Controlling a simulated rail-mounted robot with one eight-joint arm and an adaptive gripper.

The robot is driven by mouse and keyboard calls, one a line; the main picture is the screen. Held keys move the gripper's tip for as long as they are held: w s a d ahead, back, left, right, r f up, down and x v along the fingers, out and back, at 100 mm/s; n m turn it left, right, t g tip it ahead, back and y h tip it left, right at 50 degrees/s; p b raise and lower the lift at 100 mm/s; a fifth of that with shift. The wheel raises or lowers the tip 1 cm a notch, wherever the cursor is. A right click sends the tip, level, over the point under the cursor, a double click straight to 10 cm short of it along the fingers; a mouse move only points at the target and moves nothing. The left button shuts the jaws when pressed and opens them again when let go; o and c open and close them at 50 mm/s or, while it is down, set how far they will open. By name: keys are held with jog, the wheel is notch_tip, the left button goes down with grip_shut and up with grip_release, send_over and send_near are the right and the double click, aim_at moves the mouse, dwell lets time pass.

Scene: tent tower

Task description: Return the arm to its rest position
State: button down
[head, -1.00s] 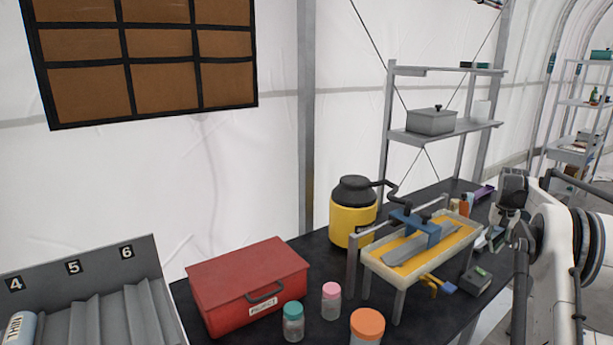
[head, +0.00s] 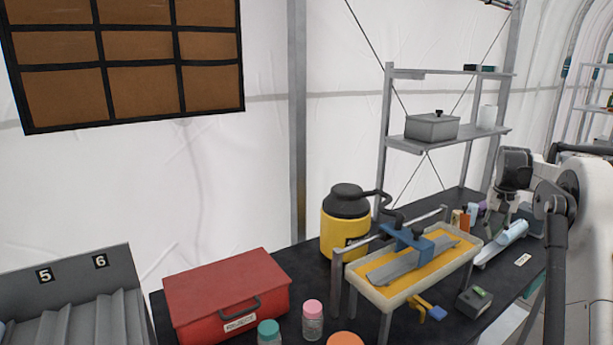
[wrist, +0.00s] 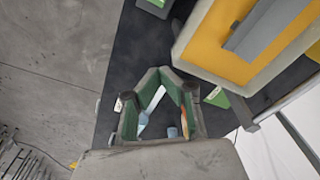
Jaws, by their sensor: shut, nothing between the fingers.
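My arm (head: 565,205) stands at the right edge of the head view, over the right end of the black bench. In the wrist view my gripper (wrist: 158,76) is shut and empty, its green-lined fingers meeting at the tips. A pale blue object shows beyond, through the gap between the finger bodies. In the head view the fingertips are hard to make out against the arm. A pale blue-and-white cylinder (head: 502,242) lies on the bench just left of the arm.
A tray with a yellow bed (head: 378,298) stands on legs left of the arm. A yellow jug (head: 343,235), a red box (head: 225,300) and jars are farther left. A small dark box (head: 474,302) sits in front. A shelf rack (head: 450,136) stands behind.

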jog(key=s+a+r+n+t+b, duration=0.1)
jog(key=s+a+r, duration=0.4)
jog(key=a, duration=0.4)
jog(key=s+a+r+n+t+b, duration=0.1)
jog(key=s+a+r, duration=0.2)
jog(key=s+a, duration=0.45)
jog(key=s+a+r+n+t, duration=0.1)
jog(key=s+a+r, duration=0.35)
jog(key=a, duration=0.45)
jog(key=s+a+f+t+b, duration=0.1)
jog(key=s+a+f, duration=0.3)
jog(key=s, duration=0.4)
jog(key=s+a+f+n+t, duration=0.1)
jog(key=s+a+f, duration=0.3)
jog(key=s, duration=0.4)
jog(key=s+a+f+n+t+b, duration=0.1)
jog(key=s+a+f, duration=0.3)
jog(key=s+a, duration=0.2)
jog(key=s, duration=0.2)
jog(key=shift+s+f+b, duration=0.35)
jog(key=shift+s+f, duration=0.05)
